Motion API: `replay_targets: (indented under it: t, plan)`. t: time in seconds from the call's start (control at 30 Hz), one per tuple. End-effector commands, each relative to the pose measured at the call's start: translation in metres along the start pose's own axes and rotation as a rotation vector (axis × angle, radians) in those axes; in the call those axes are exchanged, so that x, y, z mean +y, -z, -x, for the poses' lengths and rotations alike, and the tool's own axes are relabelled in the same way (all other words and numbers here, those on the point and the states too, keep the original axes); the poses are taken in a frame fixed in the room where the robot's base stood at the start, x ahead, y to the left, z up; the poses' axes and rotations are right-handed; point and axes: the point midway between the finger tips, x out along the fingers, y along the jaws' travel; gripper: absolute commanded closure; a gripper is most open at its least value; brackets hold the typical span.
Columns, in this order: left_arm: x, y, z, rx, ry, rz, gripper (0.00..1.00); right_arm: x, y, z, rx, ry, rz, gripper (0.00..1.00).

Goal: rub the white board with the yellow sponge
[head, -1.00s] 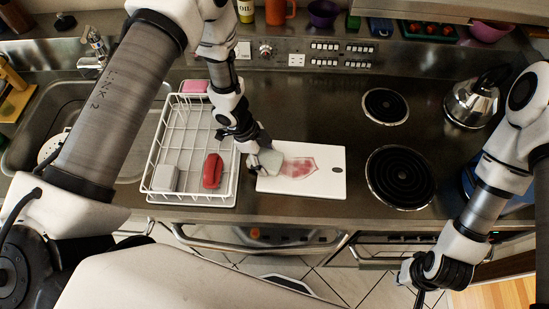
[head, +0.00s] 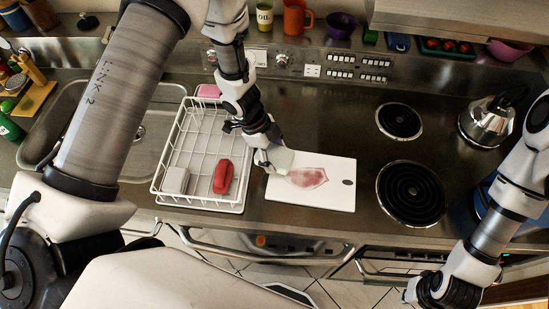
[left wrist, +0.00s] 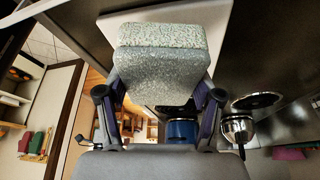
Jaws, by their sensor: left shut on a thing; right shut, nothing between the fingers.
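The white board (head: 320,201) lies flat on the counter, with a reddish stain (head: 307,177) on its middle. My left gripper (head: 264,158) is shut on a sponge (head: 283,159) at the board's upper left corner, beside the stain. The sponge looks pale grey rather than yellow. In the left wrist view the sponge (left wrist: 162,65) has a grey body and a speckled greenish layer, between both fingers. I cannot tell whether it touches the board. My right gripper (head: 425,292) is shut and empty at the bottom right, partly cut off by the picture edge.
The coil burners (head: 411,193) and a kettle (head: 487,121) are to the right. The sink is further left.

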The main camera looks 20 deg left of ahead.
Motion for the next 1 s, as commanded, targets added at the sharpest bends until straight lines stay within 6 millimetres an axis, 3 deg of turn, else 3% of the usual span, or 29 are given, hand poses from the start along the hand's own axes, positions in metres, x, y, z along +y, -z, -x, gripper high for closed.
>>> replay_targets:
  t: [0.23, 0.5, 1.0]
  plan:
    - [0.0, 0.001, 0.002, 0.0, 0.001, 0.001, 0.62, 0.0, 0.0, 0.0, 0.0, 0.0, 0.0, 1.0]
    - [0.0, 0.011, 0.026, 0.0, 0.001, 0.0, 0.62, 0.0, 0.0, 0.0, 0.0, 0.0, 0.0, 1.0]
    - [0.0, 0.011, 0.027, 0.0, 0.0, 0.001, 0.62, 0.0, 0.0, 0.0, 0.0, 0.0, 0.0, 1.0]
